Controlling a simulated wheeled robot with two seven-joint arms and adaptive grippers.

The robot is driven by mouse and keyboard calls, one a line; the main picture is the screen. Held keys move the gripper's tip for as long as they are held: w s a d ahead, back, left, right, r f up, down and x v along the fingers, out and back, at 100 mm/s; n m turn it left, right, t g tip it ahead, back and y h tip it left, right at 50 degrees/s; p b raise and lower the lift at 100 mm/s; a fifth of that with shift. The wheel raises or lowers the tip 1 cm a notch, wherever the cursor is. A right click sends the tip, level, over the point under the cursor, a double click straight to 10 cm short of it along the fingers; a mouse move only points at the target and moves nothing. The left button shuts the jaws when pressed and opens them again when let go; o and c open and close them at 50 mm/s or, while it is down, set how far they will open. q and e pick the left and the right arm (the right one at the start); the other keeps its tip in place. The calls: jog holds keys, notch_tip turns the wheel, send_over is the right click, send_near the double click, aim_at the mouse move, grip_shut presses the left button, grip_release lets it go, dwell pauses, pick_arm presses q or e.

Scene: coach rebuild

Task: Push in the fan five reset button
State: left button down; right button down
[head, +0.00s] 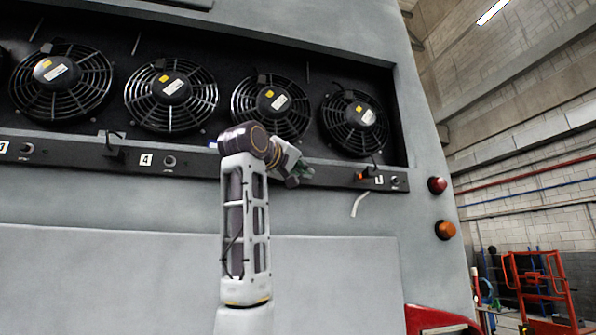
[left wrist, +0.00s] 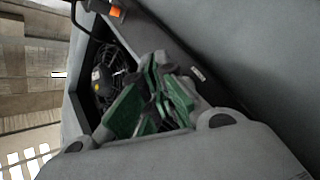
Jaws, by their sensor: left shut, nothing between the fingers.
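My left gripper (head: 302,172) is shut and empty. It is at the black strip (head: 335,173) below the fans, right of my wrist; I cannot tell whether it touches the strip. In the left wrist view its green-padded fingers (left wrist: 150,100) are together, in front of the strip and a fan (left wrist: 103,78). The strip carries round buttons: one (head: 169,162) beside the label 4 (head: 145,160), and one (head: 395,182) at the right end beside a small label. No label 5 is readable; my arm and gripper cover the strip between these, and the fan five reset button is not visible.
Several caged black fans (head: 172,95) sit in the recess above the strip. An orange part (head: 362,176) juts from the strip, with a pale loose piece (head: 359,204) below. Red (head: 437,185) and amber (head: 445,230) lamps are at right. A red lift (head: 537,285) stands beyond.

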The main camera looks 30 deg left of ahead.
pick_arm(q)
jog(key=shift+w+a, duration=0.35)
jog(key=shift+a, duration=0.1)
dwell(1.1)
jog(key=shift+s+d, duration=0.1)
jog(key=shift+s+d+b, duration=0.35)
jog(key=shift+s+d, duration=0.25)
jog(key=shift+d, duration=0.15)
dwell(0.4)
jog(key=s+d+b, duration=0.1)
jog(key=s+d, duration=0.2)
jog(key=d, duration=0.1)
jog(key=shift+s, duration=0.15)
dwell(0.6)
jog(key=shift+a, duration=0.15)
dwell(0.4)
